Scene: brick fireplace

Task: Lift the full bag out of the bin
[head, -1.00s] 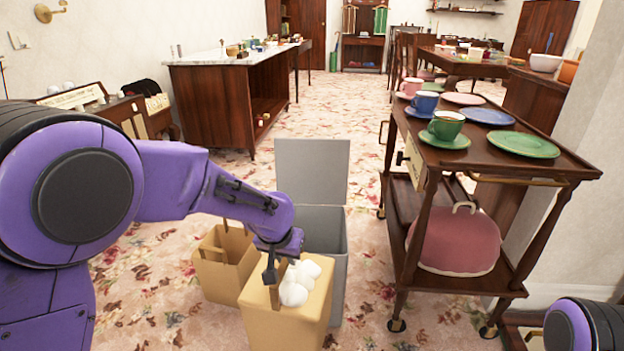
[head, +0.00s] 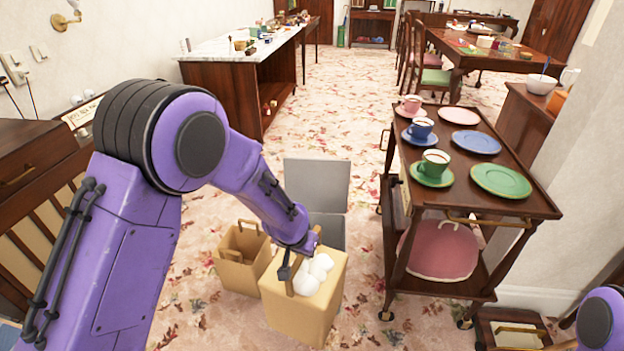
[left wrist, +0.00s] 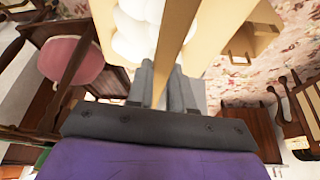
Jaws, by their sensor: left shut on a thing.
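The full bag (head: 300,318) is a tan paper bag with white rounded contents at its top. My left gripper (head: 291,268) is shut on its handle (head: 306,262). The handle (left wrist: 176,40) runs between the fingers (left wrist: 165,92) in the left wrist view, beside the white contents (left wrist: 135,35). The grey bin (head: 328,230) stands behind the bag with its lid (head: 317,184) raised. The bag hides the bin's lower part. I cannot tell whether the bag's base touches the floor. My right gripper is out of view; only part of that arm shows at the lower right.
A second tan bag (head: 243,268) with handles stands left of the full bag. A wooden trolley (head: 400,255) with cups and plates stands close on the right, a pink cushion-like thing (head: 440,250) on its lower shelf. Flowered carpet (head: 340,110) is open beyond the bin.

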